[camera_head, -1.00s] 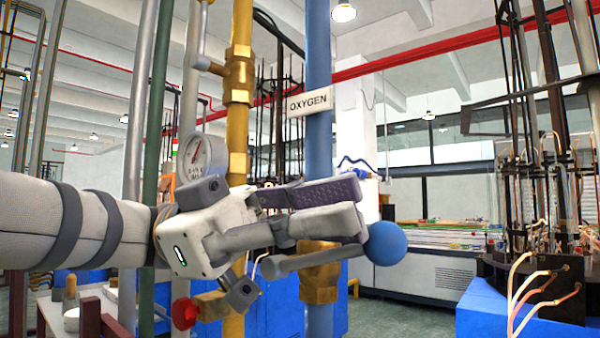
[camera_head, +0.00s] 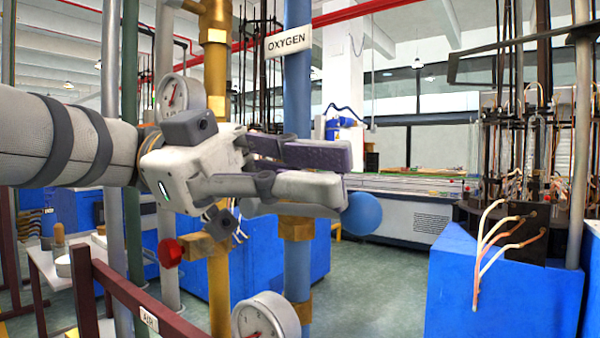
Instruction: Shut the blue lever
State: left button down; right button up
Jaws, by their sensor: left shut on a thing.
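The blue lever is a grey rod ending in a blue ball (camera_head: 363,214). It sits at the brass valve (camera_head: 296,228) on the blue pipe (camera_head: 297,120) marked OXYGEN. The rod lies about level and points right, mostly hidden behind and below my fingers. My left gripper (camera_head: 345,177) comes in from the left, in front of the pipe and valve. It is shut on the lever, with the ball just beyond its fingertips at the lower right. The exact contact is hidden. My right gripper is not in view.
A yellow pipe (camera_head: 216,90) with a red knob (camera_head: 171,253) stands left of the blue pipe. Gauges show at the upper left (camera_head: 172,95) and bottom (camera_head: 265,318). A dark red rail (camera_head: 125,290) crosses the lower left. Blue cabinets (camera_head: 490,290) stand at right. Floor between is clear.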

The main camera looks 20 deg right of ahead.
pick_arm(q)
jog(key=v, duration=0.7)
jog(key=shift+w+a, duration=0.15)
jog(key=shift+a, duration=0.05)
